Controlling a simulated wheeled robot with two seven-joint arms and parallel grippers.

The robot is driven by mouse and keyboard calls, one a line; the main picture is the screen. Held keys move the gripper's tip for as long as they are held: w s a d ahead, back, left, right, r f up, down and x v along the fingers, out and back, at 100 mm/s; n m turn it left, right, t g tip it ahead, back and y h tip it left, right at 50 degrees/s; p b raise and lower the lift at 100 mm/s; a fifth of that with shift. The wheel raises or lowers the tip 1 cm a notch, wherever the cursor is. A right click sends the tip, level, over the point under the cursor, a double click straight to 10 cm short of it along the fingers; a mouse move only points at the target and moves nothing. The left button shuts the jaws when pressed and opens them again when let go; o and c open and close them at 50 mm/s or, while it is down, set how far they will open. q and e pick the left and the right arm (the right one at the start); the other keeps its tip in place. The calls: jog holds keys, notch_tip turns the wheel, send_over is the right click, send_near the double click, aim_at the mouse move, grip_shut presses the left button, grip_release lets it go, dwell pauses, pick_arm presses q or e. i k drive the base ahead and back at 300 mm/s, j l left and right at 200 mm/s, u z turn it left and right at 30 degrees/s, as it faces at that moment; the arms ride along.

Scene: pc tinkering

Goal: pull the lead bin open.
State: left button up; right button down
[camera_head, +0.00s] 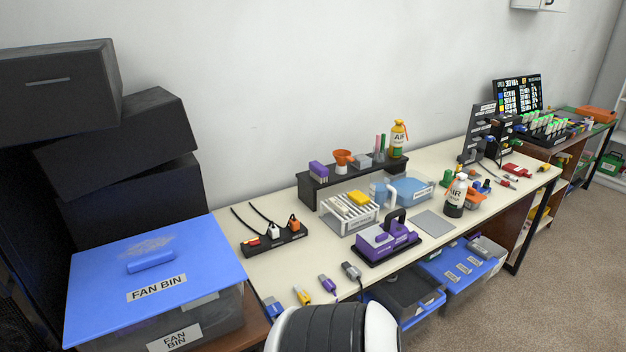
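No bin with a readable "lead" label is in view. Under the table's front edge a dark open-topped bin with blue edges (405,293) juts out. Beside it to the right is a blue-topped bin (487,268) with several small labels, too small to read. I cannot tell whether either is the lead bin. Neither of my grippers is in view. A black and white rounded part of my own body rises at the bottom middle, in front of the table edge and close to the dark bin, hiding what lies behind it.
A lidded fan bin (95,308) stands at left below black boxes (118,128). Carpeted floor at right is clear.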

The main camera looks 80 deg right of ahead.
aim_at(406, 299)
jog(key=z, duration=3.5)
jog(key=l, duration=0.45)
jog(key=k+l+u, duration=0.15)
jog(key=l, duration=0.35)
jog(key=i+l+u, duration=0.15)
jog(key=l, duration=0.35)
jog(key=l+u, duration=0.15)
jog(key=l, duration=0.3)
jog(key=i+l+u, duration=0.15)
jog(key=l, duration=0.35)
